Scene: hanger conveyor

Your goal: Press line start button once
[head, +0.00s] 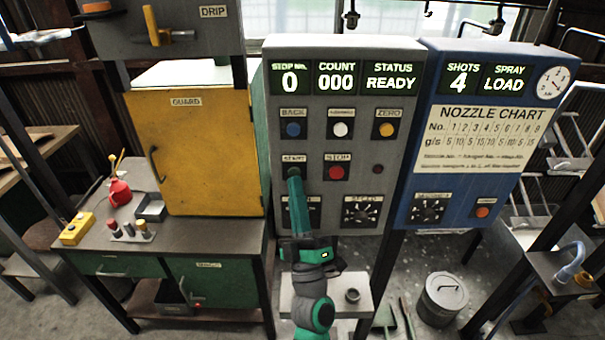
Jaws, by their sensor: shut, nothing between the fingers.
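The grey control panel (400,165) stands upright in the middle of the head view. Its display reads STOP NO. 0, COUNT 000 and STATUS READY. The start button (294,171) sits under the START label at the left of the second row; only its upper part shows, dark green, with the tip of my gripper over the rest. My gripper (295,182) is shut and empty, pointing up at the panel just at the button. I cannot tell whether it touches the button. My arm hides part of the panel's lower left knob.
The red stop button (337,172) is just right of start. Blue (293,129), white (340,129) and yellow (387,129) buttons are above. A speed knob (361,212) is lower right. The blue spray panel (470,150) adjoins on the right; a yellow guard door (195,150) is left.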

